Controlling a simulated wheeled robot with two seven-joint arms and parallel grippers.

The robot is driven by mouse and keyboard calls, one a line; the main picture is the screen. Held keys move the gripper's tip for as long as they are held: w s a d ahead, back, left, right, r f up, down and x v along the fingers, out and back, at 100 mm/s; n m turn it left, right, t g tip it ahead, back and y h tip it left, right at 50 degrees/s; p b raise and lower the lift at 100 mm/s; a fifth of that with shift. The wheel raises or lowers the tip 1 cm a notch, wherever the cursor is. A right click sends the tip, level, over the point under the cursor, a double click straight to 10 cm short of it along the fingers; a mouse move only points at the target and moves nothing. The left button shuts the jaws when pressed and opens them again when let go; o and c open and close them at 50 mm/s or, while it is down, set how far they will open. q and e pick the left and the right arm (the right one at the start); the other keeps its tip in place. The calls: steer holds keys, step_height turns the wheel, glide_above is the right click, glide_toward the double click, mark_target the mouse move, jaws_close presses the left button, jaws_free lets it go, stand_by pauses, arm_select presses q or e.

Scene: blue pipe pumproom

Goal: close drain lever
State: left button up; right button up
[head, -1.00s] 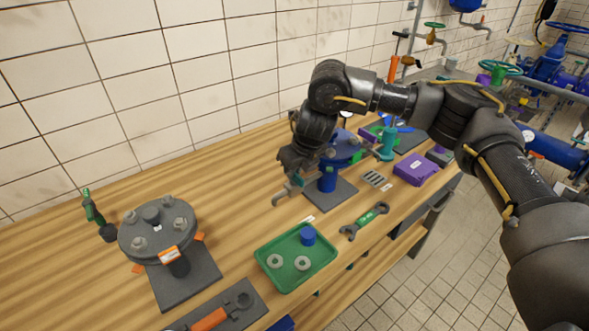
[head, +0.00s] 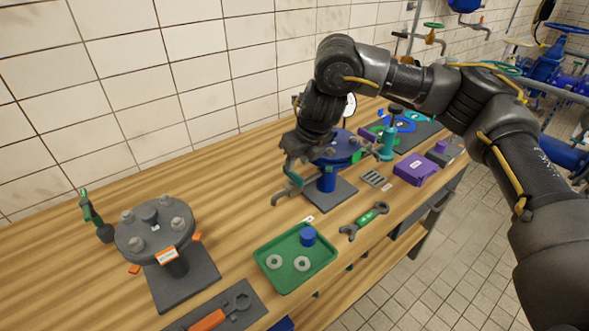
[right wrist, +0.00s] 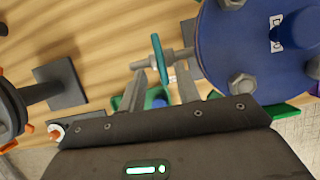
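The drain lever is a thin teal handle (head: 293,177) on a short grey spout at the left side of the blue flanged vessel (head: 340,148). In the right wrist view the lever (right wrist: 160,60) stands across the grey pipe (right wrist: 178,57). My right gripper (right wrist: 162,82) is open, with one finger on each side of the lever's lower end and a gap visible on both sides. In the head view the right gripper (head: 296,158) is just above the lever, its fingers partly hidden. My left gripper is not in view.
A green tray (head: 296,258) with two grey rings and a blue cap lies in front, beside a green wrench (head: 364,222). A grey flanged vessel (head: 156,228) stands left. A purple box (head: 415,169) is right. Bare tabletop lies left of the lever.

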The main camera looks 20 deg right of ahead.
steer(key=v, duration=0.6)
steer(key=shift+r, duration=0.1)
